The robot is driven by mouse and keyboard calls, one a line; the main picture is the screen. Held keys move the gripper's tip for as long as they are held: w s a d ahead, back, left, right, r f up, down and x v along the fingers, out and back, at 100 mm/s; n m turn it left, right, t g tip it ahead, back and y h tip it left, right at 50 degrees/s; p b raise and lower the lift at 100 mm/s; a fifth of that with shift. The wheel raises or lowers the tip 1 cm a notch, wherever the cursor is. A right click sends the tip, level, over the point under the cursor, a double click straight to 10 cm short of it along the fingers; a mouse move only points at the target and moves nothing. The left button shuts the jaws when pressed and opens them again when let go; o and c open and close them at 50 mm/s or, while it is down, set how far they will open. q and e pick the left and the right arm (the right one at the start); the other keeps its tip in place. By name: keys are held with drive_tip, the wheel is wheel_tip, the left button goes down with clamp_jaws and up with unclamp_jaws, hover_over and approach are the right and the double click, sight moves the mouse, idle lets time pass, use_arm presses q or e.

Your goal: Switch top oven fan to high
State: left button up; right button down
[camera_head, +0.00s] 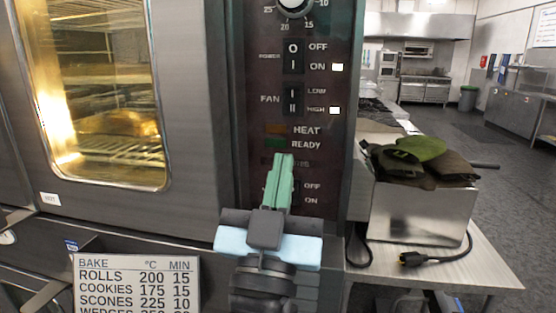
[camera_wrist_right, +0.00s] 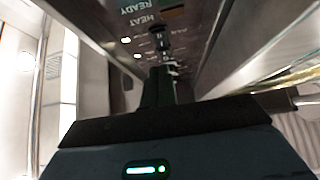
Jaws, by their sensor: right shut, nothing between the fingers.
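The oven's dark control panel (camera_head: 245,60) fills the middle of the head view. The fan switch (camera_head: 291,100) is a black rocker between the FAN label and the LOW and HIGH labels. The indicator light (camera_head: 335,110) beside HIGH is lit white. My right gripper (camera_head: 284,157) has its green fingers shut with nothing between them. Its tips are in front of the panel, just below the READY label and below the fan switch. In the right wrist view the shut fingers (camera_wrist_right: 158,82) point at the panel, and its switches show beyond them. My left gripper is not in view.
The power switch (camera_head: 293,57) is above, with a lit light (camera_head: 337,67) beside ON. A lower switch is partly hidden behind my right gripper. A lit oven window (camera_head: 100,90) is at left. A metal box (camera_head: 425,212) with cloths stands on a counter at right.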

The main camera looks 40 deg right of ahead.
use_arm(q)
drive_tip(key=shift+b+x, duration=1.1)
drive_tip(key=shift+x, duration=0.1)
use_arm(e)
drive_tip(key=v, duration=0.3)
drive_tip(key=f+v, duration=0.1)
drive_tip(key=shift+f, duration=0.2)
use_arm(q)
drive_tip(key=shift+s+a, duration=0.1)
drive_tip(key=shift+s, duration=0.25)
